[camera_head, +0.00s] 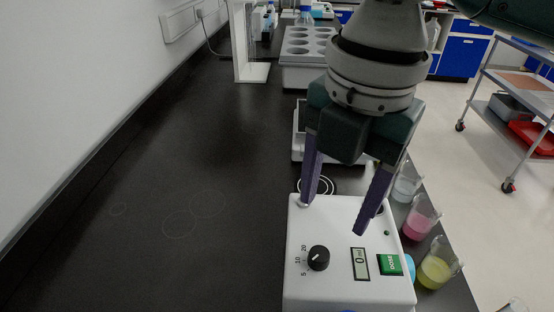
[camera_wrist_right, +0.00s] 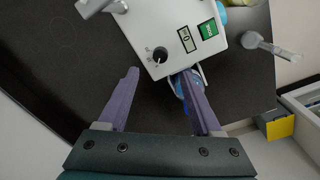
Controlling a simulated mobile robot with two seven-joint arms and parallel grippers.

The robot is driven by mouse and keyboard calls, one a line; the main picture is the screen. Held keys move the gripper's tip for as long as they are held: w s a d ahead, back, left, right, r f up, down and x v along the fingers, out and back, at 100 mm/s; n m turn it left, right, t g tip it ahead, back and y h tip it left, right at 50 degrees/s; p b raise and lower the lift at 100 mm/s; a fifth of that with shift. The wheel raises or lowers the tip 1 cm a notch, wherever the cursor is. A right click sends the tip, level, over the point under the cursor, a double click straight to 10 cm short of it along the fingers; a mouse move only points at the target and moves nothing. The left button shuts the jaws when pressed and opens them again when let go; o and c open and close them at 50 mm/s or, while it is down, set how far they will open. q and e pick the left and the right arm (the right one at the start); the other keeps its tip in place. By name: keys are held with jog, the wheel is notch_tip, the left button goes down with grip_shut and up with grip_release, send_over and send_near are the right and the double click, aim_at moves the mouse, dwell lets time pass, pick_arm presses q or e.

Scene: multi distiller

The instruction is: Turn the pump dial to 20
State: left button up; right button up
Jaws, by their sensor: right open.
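The pump is a white box (camera_head: 335,225) at the front of the dark bench. Its black round dial (camera_head: 318,258) is on the top left, with printed marks 5, 10 and 20 on its left side. The dial's white pointer mark is small, and I cannot read its exact setting. The dial also shows in the right wrist view (camera_wrist_right: 160,54). My right gripper (camera_head: 334,216) is open and empty, fingers pointing down over the pump's far part, apart from the dial. In the wrist view, its purple fingers (camera_wrist_right: 160,75) are spread below the dial. My left gripper is not in view.
The pump has a display (camera_head: 360,263) and a green button (camera_head: 390,265). Beakers with pink (camera_head: 421,218) and yellow (camera_head: 438,266) liquid stand on its right. A grey rack (camera_head: 305,48) stands farther back. The bench left of the pump is clear.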

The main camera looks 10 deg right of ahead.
aim_at(320, 253)
jog(key=f, duration=0.9)
jog(key=shift+a+f+b, duration=0.2)
jog(key=shift+f+b, duration=0.05)
jog(key=shift+b, duration=0.15)
grip_shut()
